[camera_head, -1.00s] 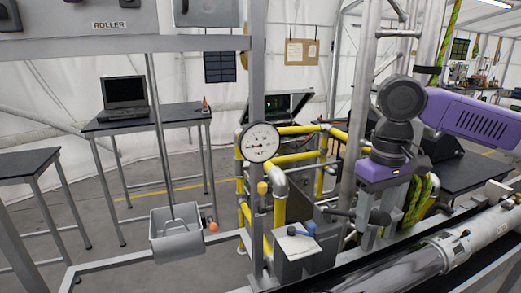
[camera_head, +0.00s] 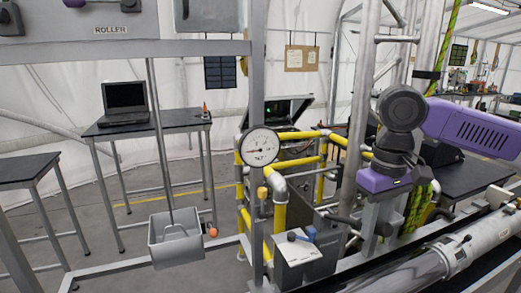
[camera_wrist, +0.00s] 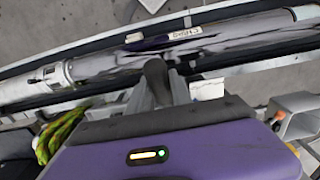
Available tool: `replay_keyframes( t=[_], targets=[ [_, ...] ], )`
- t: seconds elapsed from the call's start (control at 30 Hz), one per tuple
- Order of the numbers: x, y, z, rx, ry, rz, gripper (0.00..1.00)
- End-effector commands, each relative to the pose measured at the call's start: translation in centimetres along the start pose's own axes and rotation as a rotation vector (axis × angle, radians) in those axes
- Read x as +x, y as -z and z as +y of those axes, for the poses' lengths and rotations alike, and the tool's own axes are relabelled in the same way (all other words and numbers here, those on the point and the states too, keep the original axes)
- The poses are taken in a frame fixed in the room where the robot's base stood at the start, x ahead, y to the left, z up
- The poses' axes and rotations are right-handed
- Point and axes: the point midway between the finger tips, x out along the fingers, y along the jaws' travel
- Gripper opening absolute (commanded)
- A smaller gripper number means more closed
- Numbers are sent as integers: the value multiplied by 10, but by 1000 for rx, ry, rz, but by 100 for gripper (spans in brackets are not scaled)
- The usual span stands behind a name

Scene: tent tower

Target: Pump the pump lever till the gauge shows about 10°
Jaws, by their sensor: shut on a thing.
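The pump lever (camera_head: 344,219) is a dark bar reaching right from the grey pump box (camera_head: 318,263) in the head view. My gripper (camera_head: 378,222) hangs below my purple wrist and is shut on the lever's dark outer end. In the wrist view my gripper (camera_wrist: 160,85) has its fingers around the dark lever end (camera_wrist: 155,70), and they hide part of it. The round white gauge (camera_head: 259,146) is on the grey post left of the lever. Its needle points roughly left; the exact reading is too small to tell.
A long metal cylinder (camera_head: 460,250) lies along the lower right, close to my gripper. Yellow pipes (camera_head: 300,135) stand behind the gauge. A grey bin (camera_head: 176,240) hangs at the lower left. A laptop (camera_head: 125,103) sits on a table behind.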

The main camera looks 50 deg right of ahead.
Motion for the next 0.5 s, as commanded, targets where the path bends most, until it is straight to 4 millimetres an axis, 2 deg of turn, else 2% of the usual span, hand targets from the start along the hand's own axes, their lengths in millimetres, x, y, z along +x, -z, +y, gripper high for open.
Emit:
replay_keyframes(
  t=[0.5],
  targets=[
    [25,-9,0,0,1,-3,0]
  ],
)
